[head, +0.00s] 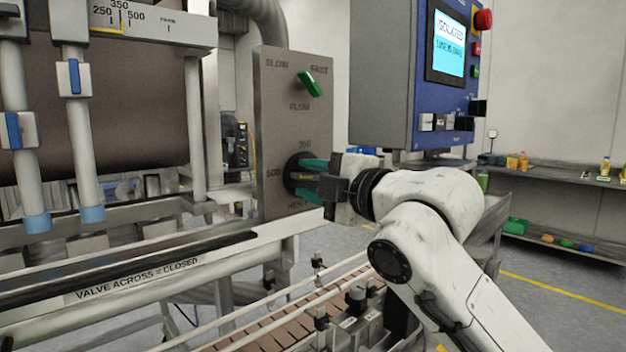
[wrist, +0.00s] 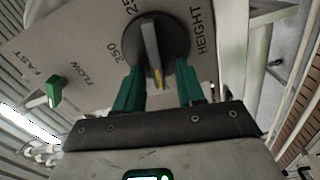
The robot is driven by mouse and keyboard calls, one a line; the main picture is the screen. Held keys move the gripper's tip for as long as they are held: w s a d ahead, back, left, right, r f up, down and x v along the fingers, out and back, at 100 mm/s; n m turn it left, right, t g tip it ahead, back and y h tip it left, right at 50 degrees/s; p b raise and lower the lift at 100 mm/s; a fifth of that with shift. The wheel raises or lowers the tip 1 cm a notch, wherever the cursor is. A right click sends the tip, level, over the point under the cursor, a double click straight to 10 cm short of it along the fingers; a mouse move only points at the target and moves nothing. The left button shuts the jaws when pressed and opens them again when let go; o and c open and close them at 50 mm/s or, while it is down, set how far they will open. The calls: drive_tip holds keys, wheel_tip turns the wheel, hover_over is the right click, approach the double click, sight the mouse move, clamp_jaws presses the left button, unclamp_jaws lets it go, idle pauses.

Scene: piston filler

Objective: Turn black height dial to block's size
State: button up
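The black height dial (head: 293,172) sits low on the grey control panel (head: 270,130), with the markings 350 above it, 500 at its left and a partly hidden HEIGHT below. In the wrist view the dial (wrist: 178,38) has a raised grey bar handle (wrist: 151,45) with a yellow mark at its near end. My gripper (head: 303,179) is at the dial, its green fingers above and below the handle in the head view. In the wrist view my gripper (wrist: 158,68) is open, with a visible gap on each side of the bar. I cannot identify the block.
A green flow knob (head: 309,84) is above the dial on the same panel. A blue cabinet (head: 395,70) with a lit screen is to the right, close above my wrist. A railed conveyor (head: 300,315) runs below. A scale (head: 150,22) reading 250, 350, 500 is at upper left.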

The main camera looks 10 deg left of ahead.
drive_tip(key=v, duration=1)
drive_tip(key=shift+s+d+b, duration=0.25)
drive_tip(key=shift+d+b, duration=0.05)
drive_tip(key=shift+b, duration=0.15)
